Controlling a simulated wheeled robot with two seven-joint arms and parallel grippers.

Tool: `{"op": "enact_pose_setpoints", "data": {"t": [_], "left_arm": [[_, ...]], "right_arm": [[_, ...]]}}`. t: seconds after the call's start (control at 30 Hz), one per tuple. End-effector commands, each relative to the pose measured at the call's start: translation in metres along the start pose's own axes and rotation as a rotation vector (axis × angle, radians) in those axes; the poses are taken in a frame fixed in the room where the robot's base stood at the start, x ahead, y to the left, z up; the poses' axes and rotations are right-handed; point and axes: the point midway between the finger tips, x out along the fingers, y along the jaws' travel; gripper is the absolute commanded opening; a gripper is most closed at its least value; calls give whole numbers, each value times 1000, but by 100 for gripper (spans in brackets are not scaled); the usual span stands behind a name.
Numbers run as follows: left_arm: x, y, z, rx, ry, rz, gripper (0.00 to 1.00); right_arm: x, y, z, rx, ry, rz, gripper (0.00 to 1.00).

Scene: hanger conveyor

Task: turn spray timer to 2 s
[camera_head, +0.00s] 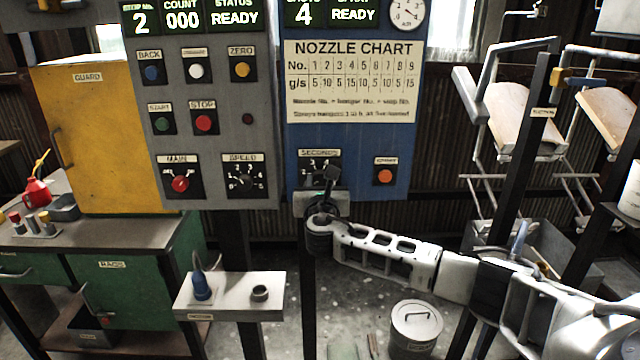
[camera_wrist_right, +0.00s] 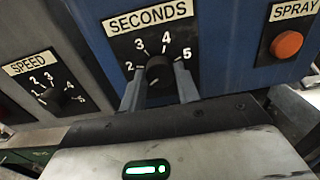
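The spray timer is a black knob (camera_wrist_right: 160,72) under a SECONDS label on a blue panel, with numbers 2, 3, 4 and 5 visible around it. In the head view its dial plate (camera_head: 309,166) is partly hidden by my right gripper (camera_head: 331,178). In the right wrist view the two fingers of my right gripper (camera_wrist_right: 160,92) stand apart, one on each side of the knob's lower part, with gaps between them and the knob. I cannot tell exactly which number the knob points to. My left gripper is not in view.
An orange SPRAY button (camera_wrist_right: 286,44) is right of the timer, and a SPEED knob (camera_wrist_right: 52,97) is left on the grey panel (camera_head: 225,107). A small shelf (camera_head: 240,300) stands below left. Hanger frames (camera_head: 490,130) are at the right.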

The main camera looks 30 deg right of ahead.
Motion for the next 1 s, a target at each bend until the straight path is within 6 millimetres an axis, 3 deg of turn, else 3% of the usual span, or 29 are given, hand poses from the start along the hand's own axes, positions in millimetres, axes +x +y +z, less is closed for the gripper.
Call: {"op": "enact_pose_setpoints", "data": {"t": [0.47,1.0], "left_arm": [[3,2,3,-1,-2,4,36],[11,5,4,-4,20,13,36]], "right_arm": [[0,0,-2,118,1,0,9],[0,0,-2,571,0,-1,9]]}}
